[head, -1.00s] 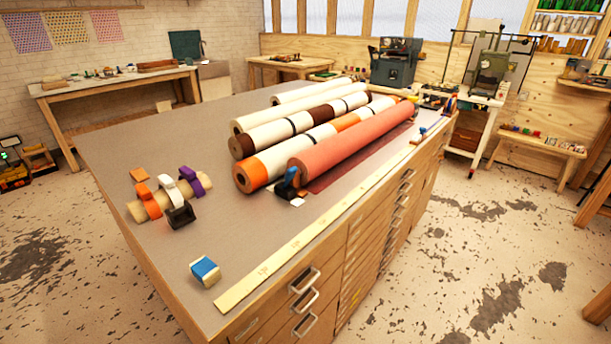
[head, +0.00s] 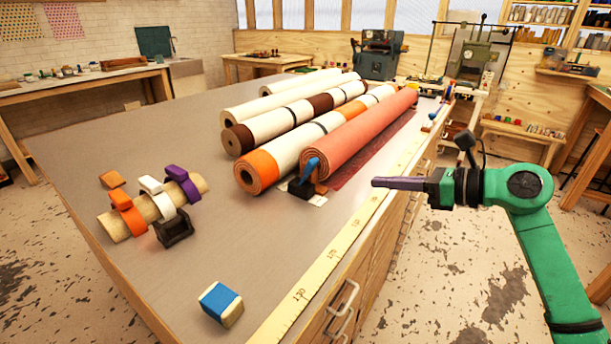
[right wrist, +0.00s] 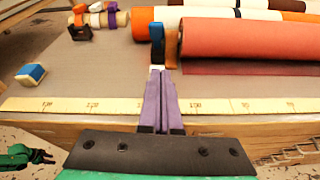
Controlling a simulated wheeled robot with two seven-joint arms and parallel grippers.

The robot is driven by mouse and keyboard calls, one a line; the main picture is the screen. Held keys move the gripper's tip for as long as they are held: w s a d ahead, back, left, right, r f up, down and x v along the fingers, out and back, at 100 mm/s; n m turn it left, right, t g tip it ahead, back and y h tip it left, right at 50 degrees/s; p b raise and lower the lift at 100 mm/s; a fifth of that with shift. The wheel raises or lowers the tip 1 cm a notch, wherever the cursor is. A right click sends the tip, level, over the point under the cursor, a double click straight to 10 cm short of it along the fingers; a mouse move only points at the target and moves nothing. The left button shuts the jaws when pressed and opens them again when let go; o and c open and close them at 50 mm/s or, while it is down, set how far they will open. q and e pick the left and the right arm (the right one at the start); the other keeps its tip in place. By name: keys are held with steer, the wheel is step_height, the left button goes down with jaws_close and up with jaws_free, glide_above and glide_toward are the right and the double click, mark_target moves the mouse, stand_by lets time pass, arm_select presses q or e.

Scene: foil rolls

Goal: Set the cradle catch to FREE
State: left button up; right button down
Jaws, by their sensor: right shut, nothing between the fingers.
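The cradle catch is a blue lever (head: 310,170) on a dark cradle block (head: 303,190) at the near end of the red roll (head: 360,135). In the head view the lever leans up and right against the roll's end; in the right wrist view the lever (right wrist: 157,34) stands nearly upright. A white card (head: 319,200) lies by the block, its writing too small to read. My right gripper (head: 375,183) is shut and empty, to the right of the catch and apart from it. In the right wrist view its purple fingers (right wrist: 158,75) point toward the lever. My left gripper is not in view.
Several other rolls (head: 285,127) lie behind the red one. A tan tube with coloured clips (head: 150,208) lies at the left, and a blue-and-cream block (head: 221,304) at the front. A measuring strip (head: 330,270) runs along the table's edge. The table between is clear.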

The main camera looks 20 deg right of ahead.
steer(key=a+n, duration=0.1)
steer(key=p, duration=0.3)
glide_toward(313, 171)
steer(key=shift+w+a+f+h, duration=0.15)
steer(key=shift+w+a+f, duration=0.2)
steer(key=shift+f, duration=0.25)
steer(key=shift+w+a+f+h, duration=0.15)
steer(key=shift+w+a+f, duration=0.1)
steer(key=shift+w+f, duration=0.25)
steer(key=shift+w+a+r+p, duration=0.25)
steer(key=shift+w+a+p, duration=0.1)
steer(key=shift+w+p, duration=0.25)
steer(key=shift+w+a+r+p, duration=0.25)
steer(key=shift+w+a+p, duration=0.1)
steer(key=shift+w+p, duration=0.2)
steer(key=shift+w+a+r, duration=0.1)
steer(key=shift+w+a, duration=0.1)
steer(key=shift+w, duration=0.05)
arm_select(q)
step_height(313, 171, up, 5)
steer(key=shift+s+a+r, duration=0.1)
arm_select(e)
steer(key=shift+w, duration=0.1)
steer(key=shift+g, duration=0.3)
